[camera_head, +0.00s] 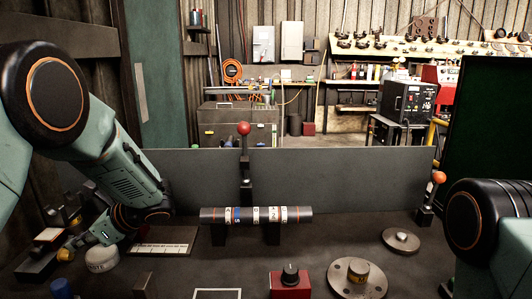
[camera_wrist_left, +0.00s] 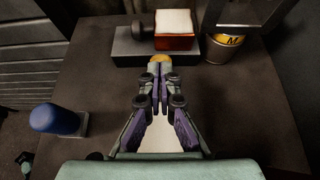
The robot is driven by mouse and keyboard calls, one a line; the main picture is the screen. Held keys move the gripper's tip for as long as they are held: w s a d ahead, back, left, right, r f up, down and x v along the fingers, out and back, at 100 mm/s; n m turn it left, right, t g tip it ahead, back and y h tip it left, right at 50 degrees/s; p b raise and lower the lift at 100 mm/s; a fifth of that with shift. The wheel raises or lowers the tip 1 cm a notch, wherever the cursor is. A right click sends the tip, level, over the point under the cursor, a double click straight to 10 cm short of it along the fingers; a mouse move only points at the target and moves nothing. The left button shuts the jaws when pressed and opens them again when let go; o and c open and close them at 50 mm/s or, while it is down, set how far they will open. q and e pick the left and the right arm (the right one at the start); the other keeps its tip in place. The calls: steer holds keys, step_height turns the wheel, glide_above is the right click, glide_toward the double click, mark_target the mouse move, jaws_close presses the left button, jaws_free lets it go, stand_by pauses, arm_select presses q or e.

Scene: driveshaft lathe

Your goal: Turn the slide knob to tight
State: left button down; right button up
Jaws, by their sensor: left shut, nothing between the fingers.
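A small yellow knob (camera_wrist_left: 159,58) sits at the near side of a dark grey block (camera_wrist_left: 128,45) in the left wrist view. In the head view the yellow knob (camera_head: 65,254) and block (camera_head: 35,266) are at the lower left. My left gripper (camera_wrist_left: 160,72) is shut and empty, its tips pointing at the knob and close to it; contact cannot be told. The left gripper (camera_head: 78,242) also shows in the head view, reaching in from the right of the block. No tight mark is readable. My right gripper is out of view.
A red box with a white top (camera_wrist_left: 174,30) rests on the block, with a yellow-banded cup (camera_wrist_left: 225,46) to its right. A blue cylinder (camera_wrist_left: 45,118) stands left of my gripper. A marked shaft (camera_head: 256,215) lies on supports mid-bench. A red box with a black knob (camera_head: 290,284) is in front.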

mark_target(102, 252)
arm_select(q)
steer(key=shift+s+a, duration=0.15)
steer(key=shift+a, duration=0.7)
steer(key=shift+d, duration=0.1)
steer(key=shift+f, duration=0.1)
steer(key=shift+f, duration=0.25)
steer(key=shift+f+p, duration=0.15)
steer(key=shift+p, duration=2.55)
stand_by(0.3)
steer(key=shift+r+p, duration=0.4)
steer(key=shift+p, duration=0.2)
steer(key=shift+w+d+r+p, duration=0.1)
steer(key=shift+w+d+p, duration=0.05)
steer(key=shift+d, duration=0.85)
steer(key=shift+w+d+p, duration=0.15)
steer(key=shift+d+p, duration=0.05)
steer(key=shift+d, duration=0.75)
steer(key=shift+w+d+r+p, duration=0.1)
steer(key=shift+w+d+p, duration=0.05)
steer(key=shift+d, duration=0.85)
